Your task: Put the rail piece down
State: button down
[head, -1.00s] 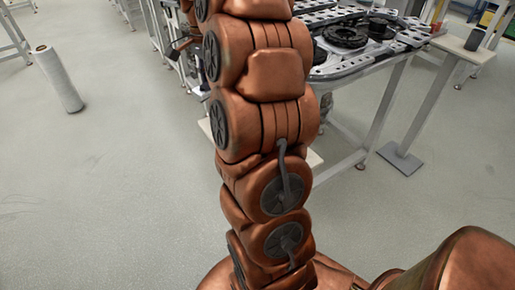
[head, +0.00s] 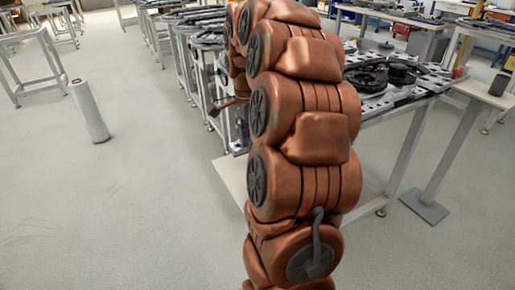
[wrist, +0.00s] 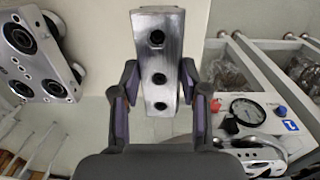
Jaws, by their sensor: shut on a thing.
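The rail piece (wrist: 157,58) is a short silver metal block with several dark round holes along its face. In the wrist view it stands lengthwise in the picture's upper middle. My gripper (wrist: 159,84) has a dark finger on each side of it and is shut on it. Its lower end reaches down between the fingers. I cannot tell from the wrist view how high it is above any surface. In the head view my copper arm covers the middle, and the rail piece cannot be made out.
In the wrist view, a metal part with rollers (wrist: 35,50) is at left; a dial gauge (wrist: 246,111) and grey bins (wrist: 285,62) are at right. In the head view, a track table (head: 385,112) stands behind my arm. A white roll (head: 90,111) stands on open floor at left.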

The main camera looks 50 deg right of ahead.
aim_at(249, 148)
jog(key=shift+w+a+f, duration=0.1)
jog(key=shift+a+f, duration=0.1)
jog(key=shift+f, duration=1.6)
jog(key=shift+f, duration=0.15)
jog(key=c, duration=0.6)
grip_release()
jog(key=shift+w+d+r, duration=0.1)
jog(key=shift+w+r, duration=0.05)
jog(key=shift+r, duration=2.95)
jog(key=shift+w+d+r, duration=0.1)
jog(key=shift+r, duration=2.95)
